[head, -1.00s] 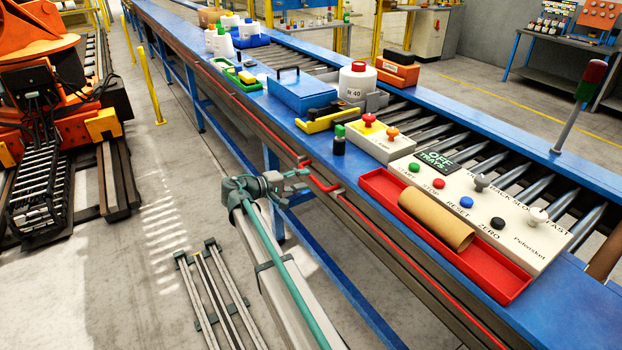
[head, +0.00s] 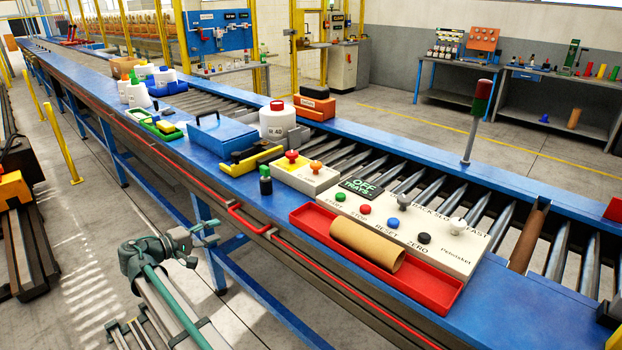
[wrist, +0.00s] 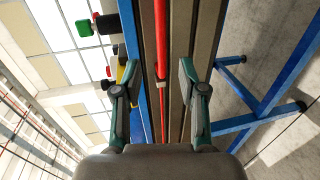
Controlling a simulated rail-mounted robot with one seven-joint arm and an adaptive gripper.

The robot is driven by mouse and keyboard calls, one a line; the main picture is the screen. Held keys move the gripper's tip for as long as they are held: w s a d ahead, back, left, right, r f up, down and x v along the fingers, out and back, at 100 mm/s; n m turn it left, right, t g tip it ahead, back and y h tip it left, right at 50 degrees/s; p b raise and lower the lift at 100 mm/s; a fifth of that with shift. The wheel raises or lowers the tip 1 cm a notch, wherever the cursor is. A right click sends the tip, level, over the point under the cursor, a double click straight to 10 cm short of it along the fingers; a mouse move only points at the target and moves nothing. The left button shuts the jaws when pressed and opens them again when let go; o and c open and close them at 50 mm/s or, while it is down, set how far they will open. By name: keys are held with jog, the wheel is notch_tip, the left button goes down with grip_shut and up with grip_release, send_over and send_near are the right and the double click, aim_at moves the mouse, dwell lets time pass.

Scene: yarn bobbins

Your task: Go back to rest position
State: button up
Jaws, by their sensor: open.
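My gripper (head: 202,238) is beside the near edge of the blue conveyor table (head: 232,188), in the aisle, with no object in it in the head view. In the wrist view my gripper (wrist: 157,85) shows its two fingers wide apart, with the table's side and a red rail (wrist: 162,60) beyond them. My arm runs down from the gripper to the bottom of the head view.
Table legs (head: 207,225) stand near my gripper. The aisle floor (head: 100,230) looks open.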

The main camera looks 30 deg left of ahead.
jog(key=d+f+g+y, duration=0.1)
jog(key=d+f+g, duration=0.2)
jog(key=d+f, duration=0.55)
jog(key=d+f+g, duration=0.3)
jog(key=d+f, duration=0.2)
jog(key=f, duration=0.6)
jog(key=d+f+m+g+h, duration=0.1)
jog(key=d+f+m+g, duration=0.15)
jog(key=d+f, duration=0.95)
jog(key=d+f+m+g, duration=0.1)
jog(key=d+f+g, duration=0.5)
jog(key=d, duration=1)
jog(key=s+d+f+m+g, duration=0.15)
jog(key=s+d+f, duration=0.3)
jog(key=d, duration=0.45)
jog(key=s+d+f+m+g, duration=0.1)
jog(key=s+d+f+m, duration=0.3)
jog(key=d, duration=0.5)
jog(key=s+d+f+m+g+y, duration=0.2)
jog(key=s+d+m, duration=0.1)
jog(key=s+d, duration=0.6)
jog(key=s+d+f+m+g+y, duration=0.1)
jog(key=s+d+m+g+y, duration=0.1)
jog(key=s+d, duration=0.7)
jog(key=shift+s+d+f+m+g, duration=0.4)
jog(key=shift+s+m, duration=0.1)
jog(key=shift+s, duration=0.15)
